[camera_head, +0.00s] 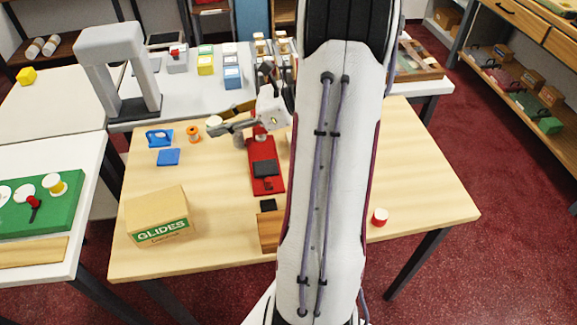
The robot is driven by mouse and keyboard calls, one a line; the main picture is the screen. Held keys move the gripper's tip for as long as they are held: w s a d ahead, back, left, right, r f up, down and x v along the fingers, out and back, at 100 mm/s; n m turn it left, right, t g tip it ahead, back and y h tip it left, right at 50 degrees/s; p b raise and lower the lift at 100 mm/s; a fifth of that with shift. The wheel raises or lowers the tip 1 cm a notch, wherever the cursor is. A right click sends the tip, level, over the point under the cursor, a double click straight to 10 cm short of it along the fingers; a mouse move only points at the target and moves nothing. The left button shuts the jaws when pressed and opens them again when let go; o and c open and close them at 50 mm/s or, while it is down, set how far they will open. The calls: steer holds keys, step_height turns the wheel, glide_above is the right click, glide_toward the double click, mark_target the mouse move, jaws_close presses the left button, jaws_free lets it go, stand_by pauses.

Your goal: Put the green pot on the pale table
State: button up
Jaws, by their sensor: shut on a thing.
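My gripper (226,119) is over the back middle of the light wood table (430,190), its fingers pointing left. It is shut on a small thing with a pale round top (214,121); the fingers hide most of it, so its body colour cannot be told. I cannot make out a green pot for certain. Several tables look pale: the light wood one, a white one at front left (85,205), one at back left (45,110) and one behind (200,95). My arm hides part of the wood table.
A red clamp-like tool (265,155) lies below my gripper. An orange spool (193,134), blue pieces (168,157), a GLIDES carton (158,216) and a red-sided pot (379,217) stand on the wood table. A grey arch (118,65) rises behind. The wood table's right side is mostly clear.

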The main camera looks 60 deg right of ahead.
steer(key=s, duration=0.1)
glide_above(238, 185)
step_height(238, 185, down, 10)
steer(key=shift+f, duration=0.2)
stand_by(0.4)
steer(key=shift+f, duration=0.1)
steer(key=shift+f, duration=2.8)
steer(key=shift+f, duration=0.1)
steer(key=shift+f, duration=2)
steer(key=shift+f, duration=0.1)
steer(key=o, duration=1.1)
